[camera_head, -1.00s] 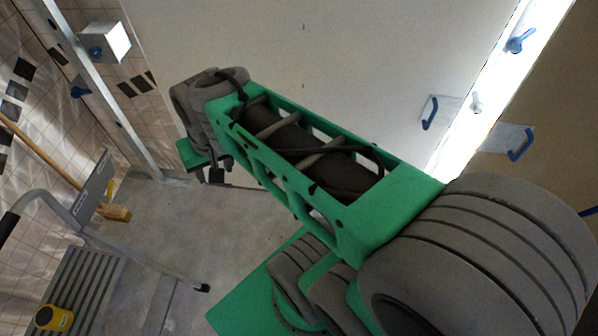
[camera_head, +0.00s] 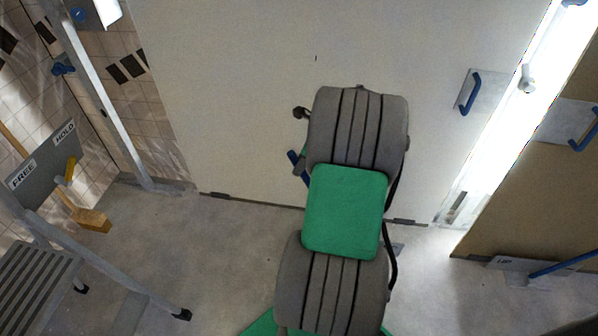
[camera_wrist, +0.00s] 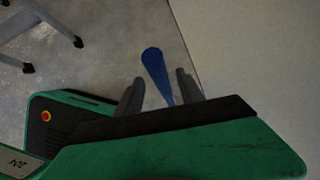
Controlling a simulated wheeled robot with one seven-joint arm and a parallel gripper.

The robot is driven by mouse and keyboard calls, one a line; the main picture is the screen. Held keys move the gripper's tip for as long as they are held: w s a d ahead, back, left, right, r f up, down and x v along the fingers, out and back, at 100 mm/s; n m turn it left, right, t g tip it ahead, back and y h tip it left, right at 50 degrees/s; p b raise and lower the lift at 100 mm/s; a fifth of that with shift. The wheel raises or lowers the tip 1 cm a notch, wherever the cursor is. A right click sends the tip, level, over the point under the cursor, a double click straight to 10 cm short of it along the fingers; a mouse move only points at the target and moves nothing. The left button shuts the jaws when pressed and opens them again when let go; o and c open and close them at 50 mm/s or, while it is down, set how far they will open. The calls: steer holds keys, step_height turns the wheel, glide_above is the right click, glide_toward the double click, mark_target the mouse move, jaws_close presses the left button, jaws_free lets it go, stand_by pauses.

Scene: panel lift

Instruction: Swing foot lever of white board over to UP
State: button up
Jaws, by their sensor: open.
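The white board (camera_head: 230,90) stands upright across the middle of the head view, its lower edge near the floor. It also fills the right of the wrist view (camera_wrist: 260,50). In the wrist view a blue lever (camera_wrist: 154,62) with a rounded end lies between the two grey fingers of my open gripper (camera_wrist: 159,80), with a gap at its end on both sides. In the head view a short blue piece (camera_head: 294,158) shows beside my arm; the rest is hidden behind the arm. No label by this lever is readable.
A brown board (camera_head: 540,190) at right has its own blue foot lever (camera_head: 562,265) and a small labelled plate. At left stand a step stool (camera_head: 35,290), a FREE/HOLD plate (camera_head: 45,160) with a yellow handle, and a broom (camera_head: 92,220). Grey floor between is clear.

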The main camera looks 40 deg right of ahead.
steer(key=x, duration=0.2)
steer(key=shift+w+f+b, duration=0.2)
steer(key=shift+f+b, duration=0.1)
steer(key=shift+f, duration=0.1)
steer(key=shift+c, duration=0.2)
steer(key=shift+a, duration=0.1)
jaws_close()
stand_by(0.8)
